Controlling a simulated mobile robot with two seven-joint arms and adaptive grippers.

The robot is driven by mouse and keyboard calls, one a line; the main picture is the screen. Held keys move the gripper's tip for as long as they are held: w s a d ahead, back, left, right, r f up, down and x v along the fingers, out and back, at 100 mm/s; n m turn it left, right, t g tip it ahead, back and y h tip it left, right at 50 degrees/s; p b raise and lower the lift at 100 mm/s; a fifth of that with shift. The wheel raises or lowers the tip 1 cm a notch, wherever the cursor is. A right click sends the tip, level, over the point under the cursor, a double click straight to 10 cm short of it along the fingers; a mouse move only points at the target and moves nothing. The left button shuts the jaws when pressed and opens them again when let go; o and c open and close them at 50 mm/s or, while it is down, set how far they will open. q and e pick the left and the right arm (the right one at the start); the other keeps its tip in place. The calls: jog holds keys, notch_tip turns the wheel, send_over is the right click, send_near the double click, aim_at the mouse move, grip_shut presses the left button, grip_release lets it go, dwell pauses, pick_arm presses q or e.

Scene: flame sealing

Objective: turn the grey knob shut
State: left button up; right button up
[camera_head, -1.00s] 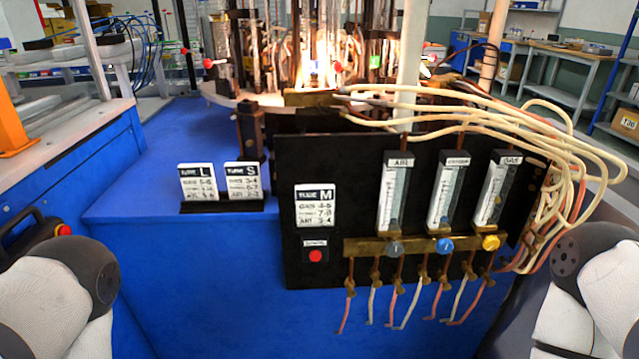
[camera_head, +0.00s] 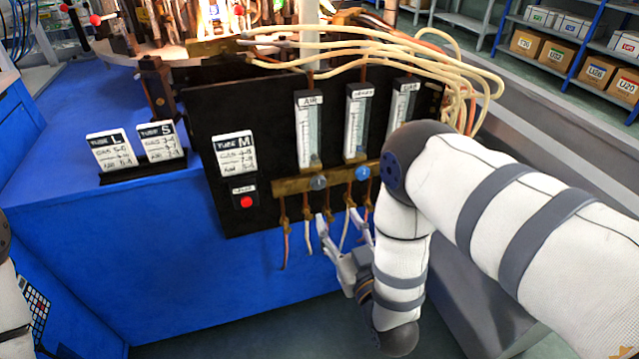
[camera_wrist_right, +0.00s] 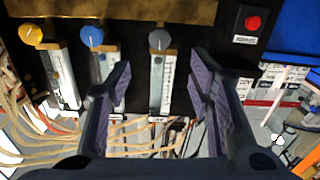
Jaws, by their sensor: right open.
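The grey knob (camera_head: 318,182) sits on the brass bar below the AIR flow tube, left of the blue knob (camera_head: 362,173). In the right wrist view the grey knob (camera_wrist_right: 159,39) shows upside down, ahead of and between the open fingers. My right gripper (camera_head: 343,224) is open and empty, just below the brass bar, apart from the grey knob. Its two fingers also show in the right wrist view (camera_wrist_right: 160,85). The yellow knob (camera_wrist_right: 31,34) shows in the right wrist view; my right arm hides it in the head view. My left gripper is not in view.
The black panel (camera_head: 205,115) carries a red button (camera_head: 246,202) and a brass bar (camera_head: 290,186) with thin hoses hanging below. Cream hoses (camera_head: 400,50) loop over its top right. Label cards (camera_head: 110,152) stand on the blue bench (camera_head: 60,215). A flame burns behind.

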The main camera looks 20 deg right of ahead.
aim_at(319, 184)
jog(key=w, duration=0.5)
jog(key=w+b, duration=0.1)
jog(key=w, duration=0.5)
jog(key=shift+w+a+f, duration=0.1)
jog(key=shift+w+a, duration=0.1)
jog(key=shift+w, duration=0.3)
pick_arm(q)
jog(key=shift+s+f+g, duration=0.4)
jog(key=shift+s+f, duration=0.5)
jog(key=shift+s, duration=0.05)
pick_arm(e)
jog(key=shift+c, duration=0.5)
jog(key=c, duration=1)
jog(key=shift+m, duration=0.5)
jog(key=shift+c, duration=0.2)
jog(key=o, duration=1.1)
jog(key=shift+o, duration=0.2)
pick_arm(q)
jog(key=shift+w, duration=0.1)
pick_arm(e)
jog(key=shift+s, duration=0.1)
